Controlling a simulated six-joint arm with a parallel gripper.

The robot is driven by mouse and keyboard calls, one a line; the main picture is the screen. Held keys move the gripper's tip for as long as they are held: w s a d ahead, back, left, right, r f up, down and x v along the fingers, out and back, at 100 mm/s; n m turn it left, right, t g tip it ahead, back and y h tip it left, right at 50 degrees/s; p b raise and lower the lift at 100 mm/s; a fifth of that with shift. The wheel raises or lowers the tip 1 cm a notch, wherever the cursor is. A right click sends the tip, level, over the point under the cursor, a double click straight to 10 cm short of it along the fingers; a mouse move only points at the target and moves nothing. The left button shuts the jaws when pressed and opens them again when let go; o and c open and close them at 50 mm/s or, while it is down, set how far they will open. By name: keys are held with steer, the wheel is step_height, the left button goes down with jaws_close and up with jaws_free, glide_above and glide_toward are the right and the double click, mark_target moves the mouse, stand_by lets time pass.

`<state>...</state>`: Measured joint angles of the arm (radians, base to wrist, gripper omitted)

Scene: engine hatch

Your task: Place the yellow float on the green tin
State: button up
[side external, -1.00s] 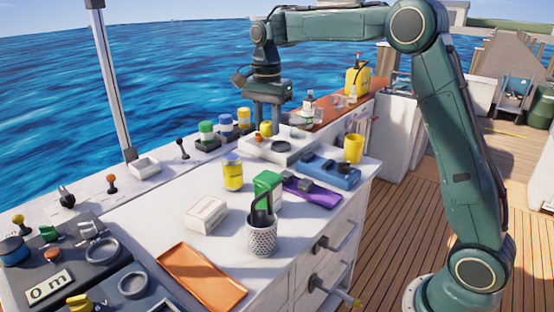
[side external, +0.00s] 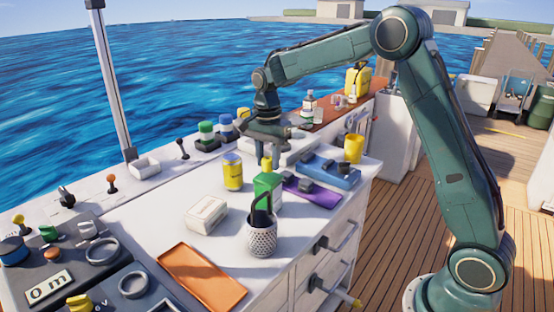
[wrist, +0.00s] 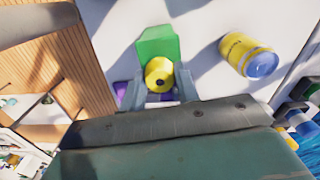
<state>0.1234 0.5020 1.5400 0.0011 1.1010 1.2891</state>
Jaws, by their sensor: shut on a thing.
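The yellow float (side external: 266,163) is held between the fingers of my gripper (side external: 265,156). In the wrist view the float (wrist: 158,71) sits between the two fingertips (wrist: 160,84), its dark centre facing the camera. The green tin (side external: 268,186) stands on the white counter, directly below or just behind the float in the side view. In the wrist view the green tin (wrist: 157,44) shows beyond the float, which partly covers it. I cannot tell whether float and tin touch.
A yellow can (side external: 232,172) stands left of the tin. A mesh cup (side external: 262,236) with dark handles stands in front of it. A purple tray (side external: 318,192), a blue case (side external: 330,170) and a yellow cup (side external: 353,148) are to the right.

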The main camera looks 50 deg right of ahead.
mark_target(268, 158)
steer(key=shift+f, duration=0.85)
steer(key=shift+f, duration=0.15)
steer(key=o, duration=0.9)
steer(key=shift+o, duration=0.2)
step_height(268, 158, up, 12)
